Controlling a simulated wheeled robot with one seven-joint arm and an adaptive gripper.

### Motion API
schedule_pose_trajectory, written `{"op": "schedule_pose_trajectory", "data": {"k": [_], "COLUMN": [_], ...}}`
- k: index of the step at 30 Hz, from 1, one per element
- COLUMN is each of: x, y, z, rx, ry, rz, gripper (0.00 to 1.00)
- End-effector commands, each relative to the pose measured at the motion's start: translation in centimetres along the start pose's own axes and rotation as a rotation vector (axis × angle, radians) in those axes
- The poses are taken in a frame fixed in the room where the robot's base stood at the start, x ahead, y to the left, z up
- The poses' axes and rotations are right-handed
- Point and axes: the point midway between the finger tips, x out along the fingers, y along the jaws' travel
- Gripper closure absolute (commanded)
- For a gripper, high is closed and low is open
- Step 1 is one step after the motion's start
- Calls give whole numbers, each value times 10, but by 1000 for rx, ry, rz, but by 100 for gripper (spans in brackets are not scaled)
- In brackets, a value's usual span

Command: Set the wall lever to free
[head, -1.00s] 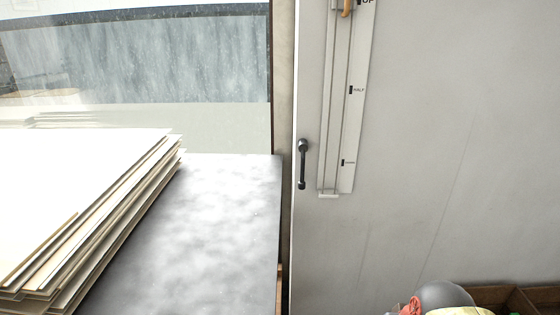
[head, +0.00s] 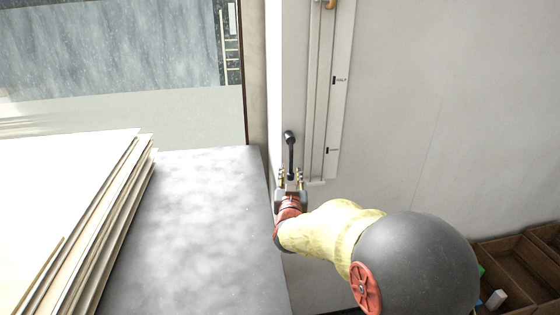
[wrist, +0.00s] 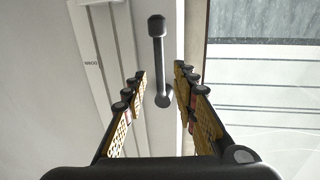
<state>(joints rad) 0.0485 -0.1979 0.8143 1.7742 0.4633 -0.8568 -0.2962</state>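The wall lever (head: 291,157) is a short black bar with rounded ends, upright on the pale wall left of a marked strip. My gripper (head: 291,172) is at its lower part in the head view. In the wrist view the lever (wrist: 158,60) stands between the two spread fingers of my gripper (wrist: 160,75), with a visible gap on each side. The gripper is open and holds nothing. Contact with the lever cannot be made out. No mark reading "free" is legible.
A white scale strip (head: 342,85) with a rail and an orange handle (head: 330,4) is right of the lever. A dark table (head: 195,215) with stacked boards (head: 70,215) is at left. Wooden bins (head: 525,262) stand low at right. A window (head: 130,60) is behind the table.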

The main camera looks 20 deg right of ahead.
Motion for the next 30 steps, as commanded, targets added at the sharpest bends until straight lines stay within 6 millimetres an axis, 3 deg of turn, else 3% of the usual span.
{"op": "schedule_pose_trajectory", "data": {"k": [5,18,30], "x": [10,70,78], "y": [1,2,1], "z": [-5,-6,-7], "rx": [-14,-13,-14], "ry": [19,18,18], "rz": [6,4,3], "gripper": [72,72,72]}}
